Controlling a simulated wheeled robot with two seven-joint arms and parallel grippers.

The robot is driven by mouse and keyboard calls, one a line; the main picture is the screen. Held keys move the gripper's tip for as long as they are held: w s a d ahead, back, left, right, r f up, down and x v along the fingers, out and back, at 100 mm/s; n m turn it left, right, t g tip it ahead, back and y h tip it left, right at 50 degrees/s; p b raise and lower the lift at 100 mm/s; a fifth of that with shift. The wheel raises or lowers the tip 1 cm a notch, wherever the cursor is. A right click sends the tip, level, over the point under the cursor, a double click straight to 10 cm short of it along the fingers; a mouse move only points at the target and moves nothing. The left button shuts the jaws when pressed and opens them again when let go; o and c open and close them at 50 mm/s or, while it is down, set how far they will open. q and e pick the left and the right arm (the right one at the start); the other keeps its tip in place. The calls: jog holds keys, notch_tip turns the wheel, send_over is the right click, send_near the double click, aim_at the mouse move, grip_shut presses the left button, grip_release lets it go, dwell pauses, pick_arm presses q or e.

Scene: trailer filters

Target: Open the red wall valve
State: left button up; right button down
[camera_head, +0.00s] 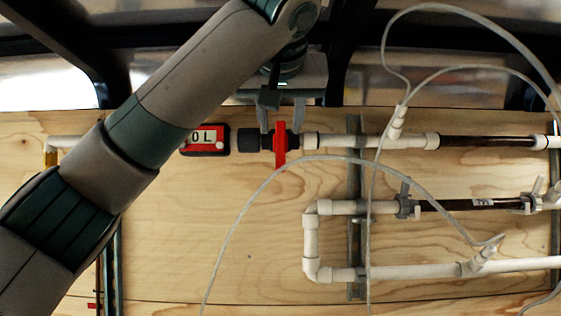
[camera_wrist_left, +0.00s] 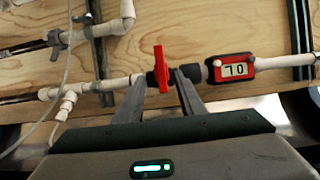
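The red wall valve has a red handle (camera_head: 280,148) on a dark valve body (camera_head: 252,140) in a horizontal white pipe. The handle stands crosswise to the pipe. In the left wrist view the red handle (camera_wrist_left: 160,69) also stands crosswise. My left gripper (camera_head: 280,118) is at the valve from above in the head view, its two fingers apart on either side of the handle. In the left wrist view the left gripper (camera_wrist_left: 158,88) shows a gap between each fingertip and the handle. My right gripper is in neither view.
White pipes (camera_head: 385,272) with grey valves (camera_head: 404,200) and clear hoses (camera_head: 240,210) are mounted on the plywood wall (camera_head: 250,255). One hose loops just below the handle.

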aim_at(281, 161)
pick_arm(q)
jog(key=p+x, duration=0.8)
jog(key=x, duration=0.8)
jog(key=shift+w+p, duration=0.1)
jog(key=shift+p, duration=0.3)
jog(key=shift+w+f, duration=0.3)
jog(key=shift+w, duration=0.15)
grip_shut()
